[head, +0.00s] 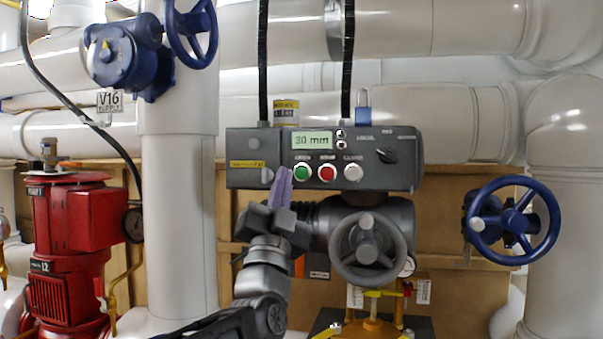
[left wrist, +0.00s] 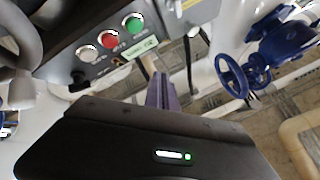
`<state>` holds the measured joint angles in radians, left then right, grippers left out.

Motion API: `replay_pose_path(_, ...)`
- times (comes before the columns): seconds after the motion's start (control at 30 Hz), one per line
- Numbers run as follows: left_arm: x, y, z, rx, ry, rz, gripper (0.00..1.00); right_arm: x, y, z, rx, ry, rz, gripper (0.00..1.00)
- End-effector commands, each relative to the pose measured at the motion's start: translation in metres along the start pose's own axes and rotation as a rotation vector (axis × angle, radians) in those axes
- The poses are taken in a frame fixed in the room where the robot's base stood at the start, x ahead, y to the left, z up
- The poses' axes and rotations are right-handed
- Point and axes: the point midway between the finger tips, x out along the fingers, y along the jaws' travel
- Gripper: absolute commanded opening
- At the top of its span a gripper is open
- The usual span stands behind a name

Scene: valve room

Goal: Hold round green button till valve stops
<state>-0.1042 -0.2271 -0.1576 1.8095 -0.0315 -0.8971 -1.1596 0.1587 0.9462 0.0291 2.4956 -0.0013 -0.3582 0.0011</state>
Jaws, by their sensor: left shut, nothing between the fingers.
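The round green button (head: 302,171) is on the front of a dark grey control box, left of a red button (head: 327,173) and a white button (head: 352,172). A display (head: 312,141) above them reads 30 mm. The green button also shows in the left wrist view (left wrist: 133,22). My left gripper (head: 281,178) is shut and empty, its purple fingers pointing up just left of and below the green button. In the wrist view its fingertips look apart from the button. The valve (head: 367,245) with a grey handwheel is below the box. My right gripper is not in view.
A dark selector knob (head: 386,156) is at the box's right. A blue handwheel (head: 512,221) stands at right, another blue valve (head: 125,55) at upper left. A red pump (head: 70,240) is at left. White pipes surround the box.

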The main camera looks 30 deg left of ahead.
Motion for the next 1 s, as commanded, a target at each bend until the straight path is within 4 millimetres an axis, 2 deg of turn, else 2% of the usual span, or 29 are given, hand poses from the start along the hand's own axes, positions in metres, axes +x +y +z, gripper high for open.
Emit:
replay_pose_path(0.5,0.043,0.029,0.029,0.004,-0.001,0.002,0.00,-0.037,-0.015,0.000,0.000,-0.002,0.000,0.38)
replay_pose_path(0.7,0.054,0.039,0.039,0.002,0.000,0.000,0.00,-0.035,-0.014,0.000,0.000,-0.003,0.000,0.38)
replay_pose_path(1.0,0.058,0.042,0.043,0.001,0.000,0.000,0.00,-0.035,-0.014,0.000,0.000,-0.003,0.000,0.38)
